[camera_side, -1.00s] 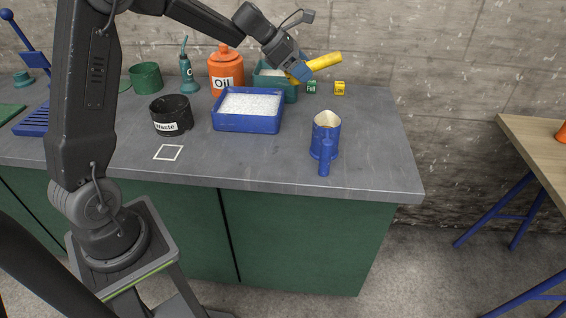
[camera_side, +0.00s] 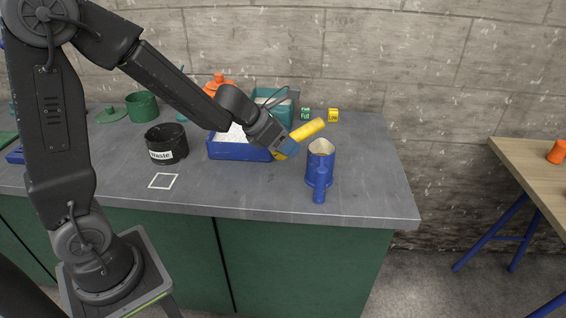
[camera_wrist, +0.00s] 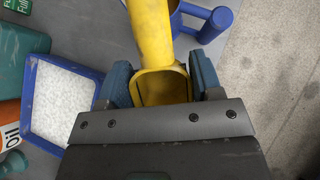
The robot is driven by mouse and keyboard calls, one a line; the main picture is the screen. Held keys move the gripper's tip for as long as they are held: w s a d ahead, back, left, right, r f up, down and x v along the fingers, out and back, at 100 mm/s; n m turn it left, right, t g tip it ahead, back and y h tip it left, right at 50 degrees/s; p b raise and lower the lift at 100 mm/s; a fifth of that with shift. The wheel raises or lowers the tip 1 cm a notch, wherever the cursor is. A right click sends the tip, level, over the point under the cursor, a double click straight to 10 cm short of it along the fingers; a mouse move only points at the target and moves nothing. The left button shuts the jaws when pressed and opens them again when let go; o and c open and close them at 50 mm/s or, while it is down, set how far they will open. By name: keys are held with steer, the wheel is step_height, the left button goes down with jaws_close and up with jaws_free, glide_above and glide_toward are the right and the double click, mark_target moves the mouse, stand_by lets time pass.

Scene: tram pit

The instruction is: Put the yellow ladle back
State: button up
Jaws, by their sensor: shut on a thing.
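My gripper (camera_side: 285,149) is shut on the yellow ladle (camera_side: 307,130), between the blue tray and the blue mug on the bench. In the wrist view the ladle (camera_wrist: 152,30) sits between the two blue fingers (camera_wrist: 162,85), its hollow scoop part close to the palm and its long part pointing away. In the side view it tilts up to the right, above the bench. The blue tray (camera_side: 229,152) of white grains is partly hidden behind my arm. The teal bin (camera_side: 284,108) behind it also holds pale material.
The blue mug (camera_side: 321,170) with a handle stands close to the right of my gripper. A black Waste pot (camera_side: 166,144) stands left, near a white square outline (camera_side: 163,181). The front bench is clear.

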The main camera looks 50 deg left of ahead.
steer(key=shift+w+a+r+m+g, duration=0.2)
steer(key=shift+a+r+m+g, duration=0.2)
steer(key=shift+a, duration=0.2)
steer(key=shift+a+r+m+g+h, duration=0.15)
steer(key=shift+a+m+g+h, duration=0.15)
steer(key=shift+a+m+h, duration=0.15)
steer(key=s+a+m+g, duration=0.2)
steer(key=s+a, duration=0.1)
steer(key=a, duration=0.1)
steer(key=m+g, duration=0.2)
glide_above(240, 182)
steer(key=s+a, duration=0.1)
step_height(240, 182, down, 4)
steer(key=shift+y, duration=0.25)
steer(key=shift+f, duration=3.95)
steer(key=shift+f, duration=0.65)
steer(key=o, duration=1.1)
steer(key=shift+c, duration=0.2)
steer(key=shift+r, duration=0.1)
